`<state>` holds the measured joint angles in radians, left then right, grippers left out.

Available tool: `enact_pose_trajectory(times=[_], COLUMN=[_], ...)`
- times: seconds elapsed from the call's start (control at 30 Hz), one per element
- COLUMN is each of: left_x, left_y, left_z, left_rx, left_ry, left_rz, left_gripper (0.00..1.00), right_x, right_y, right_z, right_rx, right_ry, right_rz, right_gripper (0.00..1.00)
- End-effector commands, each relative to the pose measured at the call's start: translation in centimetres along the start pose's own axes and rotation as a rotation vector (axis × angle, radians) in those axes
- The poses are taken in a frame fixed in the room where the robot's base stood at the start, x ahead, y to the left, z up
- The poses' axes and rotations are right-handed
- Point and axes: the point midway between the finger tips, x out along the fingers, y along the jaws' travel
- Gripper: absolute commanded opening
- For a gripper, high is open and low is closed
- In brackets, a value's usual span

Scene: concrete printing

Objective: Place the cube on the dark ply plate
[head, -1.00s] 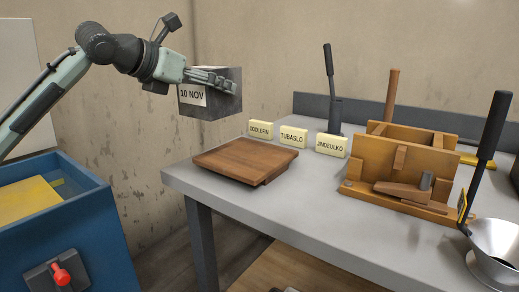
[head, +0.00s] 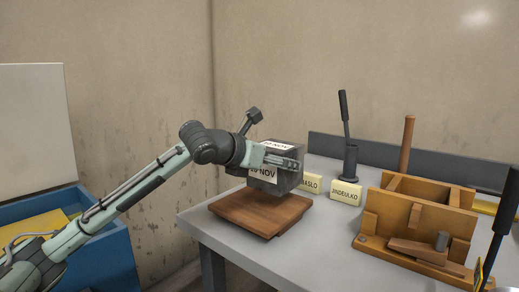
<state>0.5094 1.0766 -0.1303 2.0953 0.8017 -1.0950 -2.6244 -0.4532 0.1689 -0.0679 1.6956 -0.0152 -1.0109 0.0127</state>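The grey concrete cube (head: 289,181) with white "10 NOV" labels is above the dark ply plate (head: 244,212), a brown wooden board at the left end of the grey table. My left gripper (head: 283,162) is shut on the cube, with a finger along its near upper side. The cube's underside is close to the plate, and I cannot tell whether they touch. The cube covers part of the plate's far side.
Yellow name blocks, one reading JINDEULKO (head: 345,192), stand just right of the cube. A wooden mould (head: 414,222) and a black-handled tool (head: 348,155) stand further right. A blue bin (head: 105,255) is left of the table (head: 318,240).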

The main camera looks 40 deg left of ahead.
Motion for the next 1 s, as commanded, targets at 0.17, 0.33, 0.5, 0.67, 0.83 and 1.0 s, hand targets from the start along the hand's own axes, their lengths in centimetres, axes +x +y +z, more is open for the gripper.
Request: enact_pose_trajectory(times=[0.17,0.33,0.5,0.67,0.83,1.0], left_x=[0.5,1.1,1.8,2.1,2.2,2.5], left_y=[-0.5,-0.7,-0.7,-0.6,-0.6,-0.7], left_z=[0.8,-0.2,-2.1,-2.9,-3.0,-4.0], left_rx=[0.003,0.003,0.001,0.004,0.004,0.002], left_ry=[-0.024,-0.021,-0.020,-0.024,-0.024,0.001], left_rz=[0.002,0.001,0.000,0.002,0.003,0.002], left_gripper=[0.26,0.26,0.26,0.26,0.26,0.99], right_x=[0.4,0.2,-0.5,-0.9,-1.0,-0.9], right_y=[0.0,0.0,0.1,0.1,0.1,0.1], right_z=[0.4,0.2,-0.6,-0.9,-0.8,-0.8], right_rx=[-0.006,-0.004,0.004,0.007,0.008,0.009], right_ry=[-0.004,-0.001,0.009,0.010,0.007,0.009], right_rz=[0.002,0.001,0.000,-0.002,-0.002,-0.002], right_gripper=[0.40,0.40,0.40,0.40,0.40,0.40])
